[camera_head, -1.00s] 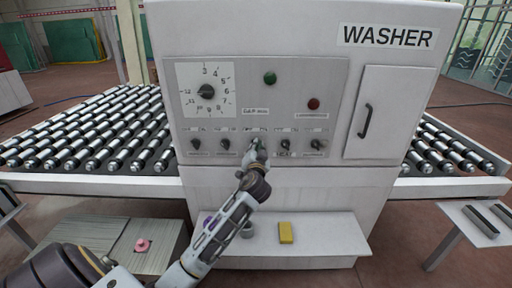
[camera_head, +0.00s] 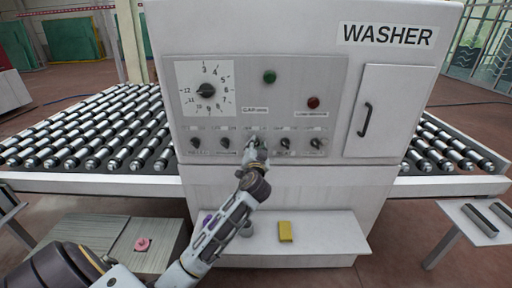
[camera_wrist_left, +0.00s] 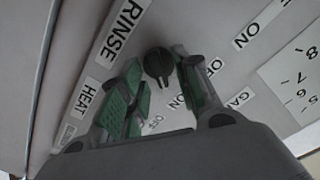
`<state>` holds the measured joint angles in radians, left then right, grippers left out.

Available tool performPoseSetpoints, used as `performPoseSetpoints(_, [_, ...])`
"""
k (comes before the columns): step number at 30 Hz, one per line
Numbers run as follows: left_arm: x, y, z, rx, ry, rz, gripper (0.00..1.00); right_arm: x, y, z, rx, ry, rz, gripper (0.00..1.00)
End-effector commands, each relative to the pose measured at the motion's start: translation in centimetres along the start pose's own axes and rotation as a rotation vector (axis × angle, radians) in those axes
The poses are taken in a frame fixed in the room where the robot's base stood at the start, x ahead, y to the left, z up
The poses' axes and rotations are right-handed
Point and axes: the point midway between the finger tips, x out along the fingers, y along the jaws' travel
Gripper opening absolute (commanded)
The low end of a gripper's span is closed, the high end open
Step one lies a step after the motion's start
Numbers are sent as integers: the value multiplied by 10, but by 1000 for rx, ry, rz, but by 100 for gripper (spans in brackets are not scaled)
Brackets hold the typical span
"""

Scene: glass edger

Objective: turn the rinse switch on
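The rinse switch is a dark round knob (camera_wrist_left: 158,65), in the wrist view beside the RINSE label (camera_wrist_left: 122,32). A small ON label is close below it, and an OFF label is lower. My left gripper (camera_head: 257,147) is at the middle of the lower knob row on the washer panel, hiding most of this knob in the head view. In the wrist view its green-padded fingers stand on either side of the knob, with small gaps showing, so it looks open around it. Whether a fingertip touches it is unclear. My right gripper is not in view.
Neighbouring knobs (camera_head: 225,143) and (camera_head: 285,143) sit close on both sides. Above are a dial (camera_head: 206,90), a green button (camera_head: 270,77) and a red button (camera_head: 313,102). A door handle (camera_head: 365,120) is to the right. A yellow block (camera_head: 285,231) lies on the ledge below.

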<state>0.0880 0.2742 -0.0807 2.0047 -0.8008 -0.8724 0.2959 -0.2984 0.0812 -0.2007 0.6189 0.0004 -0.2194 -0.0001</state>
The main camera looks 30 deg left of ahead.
Motion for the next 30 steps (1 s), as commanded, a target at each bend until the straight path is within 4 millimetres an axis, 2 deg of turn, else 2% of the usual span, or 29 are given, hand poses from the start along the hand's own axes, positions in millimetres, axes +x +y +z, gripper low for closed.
performPoseSetpoints(8, [-19,1,1,0,-1,2,32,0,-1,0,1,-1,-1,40])
performPoseSetpoints(30, [-98,1,1,0,-2,2,32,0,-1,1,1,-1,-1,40])
